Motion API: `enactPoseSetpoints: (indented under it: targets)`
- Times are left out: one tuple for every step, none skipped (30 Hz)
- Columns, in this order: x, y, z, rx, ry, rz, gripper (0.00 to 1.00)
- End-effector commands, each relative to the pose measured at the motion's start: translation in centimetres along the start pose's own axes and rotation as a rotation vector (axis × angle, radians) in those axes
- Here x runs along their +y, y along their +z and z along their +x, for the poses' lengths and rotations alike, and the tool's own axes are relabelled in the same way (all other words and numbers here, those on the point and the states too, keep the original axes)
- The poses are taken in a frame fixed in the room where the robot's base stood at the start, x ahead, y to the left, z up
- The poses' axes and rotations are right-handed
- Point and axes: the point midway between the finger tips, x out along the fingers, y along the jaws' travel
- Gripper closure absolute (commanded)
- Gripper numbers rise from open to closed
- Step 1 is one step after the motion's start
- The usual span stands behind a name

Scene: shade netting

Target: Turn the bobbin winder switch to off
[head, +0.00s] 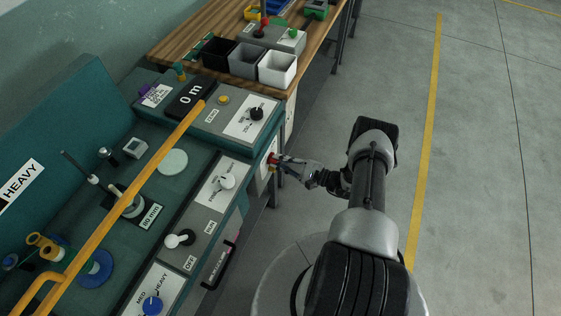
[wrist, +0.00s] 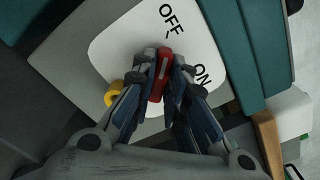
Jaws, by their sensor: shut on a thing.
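The bobbin winder switch is a red handle (wrist: 161,73) on a white plate (wrist: 115,45) marked OFF and ON. In the wrist view the handle stands nearly upright, with its upper end near the OFF tick and a pale line along it. My gripper (wrist: 159,78) is shut on the handle, one finger on each side. The fingers hide part of the handle and its base. In the head view my gripper (head: 279,161) reaches the right side face of the machine, where a bit of the red switch (head: 271,159) shows.
A yellow knob (wrist: 113,93) sits close to the plate. Open floor (head: 480,180) lies to the right.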

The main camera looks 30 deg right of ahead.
Motion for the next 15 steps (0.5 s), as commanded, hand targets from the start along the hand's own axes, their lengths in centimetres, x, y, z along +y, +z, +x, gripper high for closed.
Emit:
enactPoseSetpoints:
  targets:
    - [0.01,0.0,-0.01,0.0,0.0,-0.008,1.0]
    - [0.01,0.0,-0.01,0.0,0.0,-0.014,1.0]
    - [0.01,0.0,-0.01,0.0,0.0,-0.019,1.0]
    - [0.01,0.0,-0.01,0.0,0.0,-0.022,1.0]
    - [0.01,0.0,-0.01,0.0,0.0,-0.025,1.0]
    - [0.01,0.0,-0.01,0.0,0.0,-0.028,1.0]
    - [0.01,0.0,-0.01,0.0,0.0,-0.029,1.0]
    - [0.01,0.0,-0.01,0.0,0.0,-0.03,1.0]
    - [0.01,-0.01,-0.01,0.0,0.0,-0.03,1.0]
    - [0.02,-0.01,-0.01,0.0,0.0,-0.031,1.0]
    - [0.02,-0.01,-0.01,0.0,0.0,-0.031,1.0]
    - [0.02,-0.01,-0.01,0.0,0.0,-0.031,1.0]
    - [0.01,-0.01,-0.01,0.0,0.0,-0.031,1.0]
    - [0.02,-0.01,-0.01,0.0,0.0,-0.031,1.0]
    - [0.02,-0.01,-0.01,0.0,0.0,-0.031,1.0]
